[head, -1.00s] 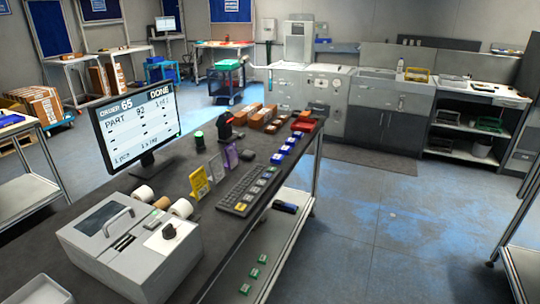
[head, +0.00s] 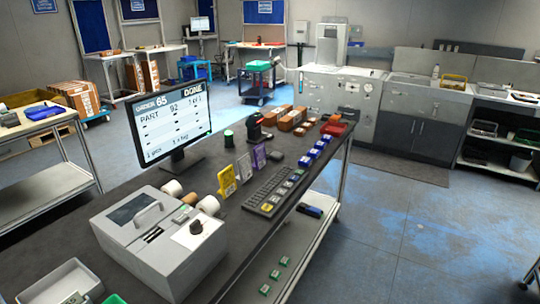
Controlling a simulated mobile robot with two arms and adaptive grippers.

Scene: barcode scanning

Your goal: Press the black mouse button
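The small dark rounded object (head: 276,155) on the dark workbench (head: 225,262) looks like the black mouse. It lies beyond the keyboard (head: 270,193), to the right of the purple sign (head: 259,156). Its buttons are too small to make out. Nothing is touching it. Neither of my grippers is in the head view.
A monitor (head: 172,128) reading "DONE" stands at the bench's left. A grey machine (head: 160,245) is at the front. Blue bins (head: 313,153), a red bin (head: 335,128) and brown boxes (head: 291,120) line the far end. Floor to the right is clear.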

